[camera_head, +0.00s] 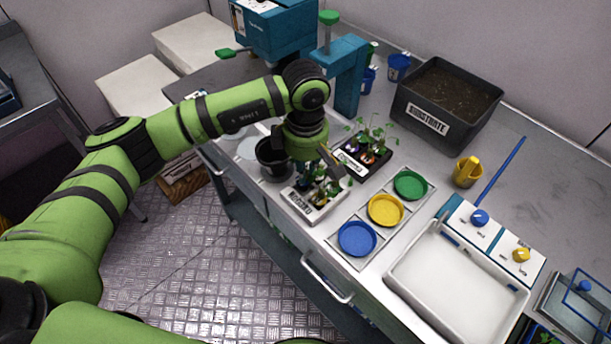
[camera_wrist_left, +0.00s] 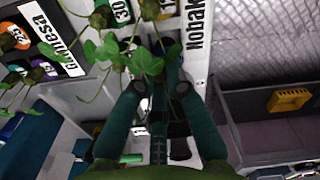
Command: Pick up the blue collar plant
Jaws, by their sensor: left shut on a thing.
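My left gripper (camera_head: 328,168) reaches down over a white plant rack (camera_head: 318,213) at the table's near left edge. In the left wrist view its dark fingers (camera_wrist_left: 158,88) are shut on a small plant (camera_wrist_left: 146,62), with green leaves spread over the fingertips. A black plant rack (camera_head: 381,169) with several seedlings stands just behind. My right gripper is not in view.
Green (camera_head: 411,184), yellow (camera_head: 386,210) and blue (camera_head: 357,239) round dishes lie right of the racks. A substrate bin (camera_head: 425,125) stands behind, and a large white tray (camera_head: 455,289) is at front right. A dark pot (camera_head: 271,158) stands left of the gripper.

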